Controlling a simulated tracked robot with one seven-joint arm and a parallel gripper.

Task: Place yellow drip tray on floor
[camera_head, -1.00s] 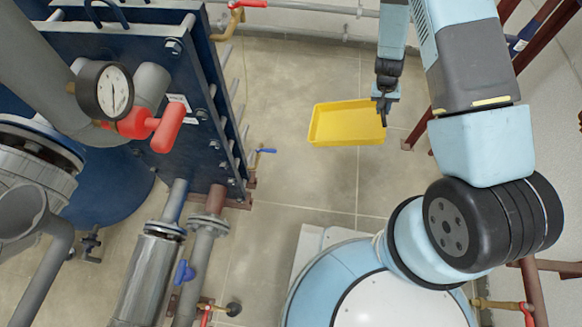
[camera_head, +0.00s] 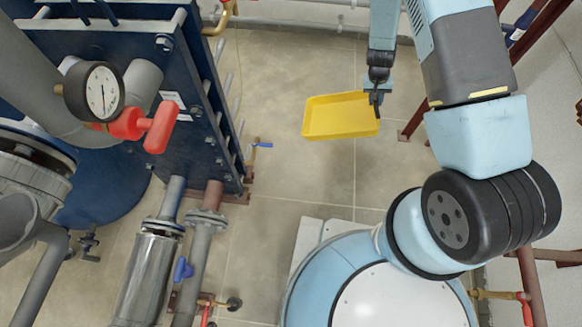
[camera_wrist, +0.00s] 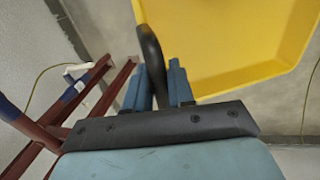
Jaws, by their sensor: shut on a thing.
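The yellow drip tray (camera_head: 340,117) is a shallow rectangular tray, seen in the head view over the tiled floor right of the blue plate exchanger. My gripper (camera_head: 376,99) is shut on the tray's right edge. In the wrist view the tray (camera_wrist: 225,45) fills the upper right, with its rim at my gripper (camera_wrist: 160,80). A dark curved piece stands at the fingers there. The tray looks held above the floor, but its exact height cannot be told.
The blue plate exchanger (camera_head: 200,110) with pipes and a blue-handled valve (camera_head: 262,145) stands on the left. Dark red frame posts (camera_head: 415,120) stand close on the right.

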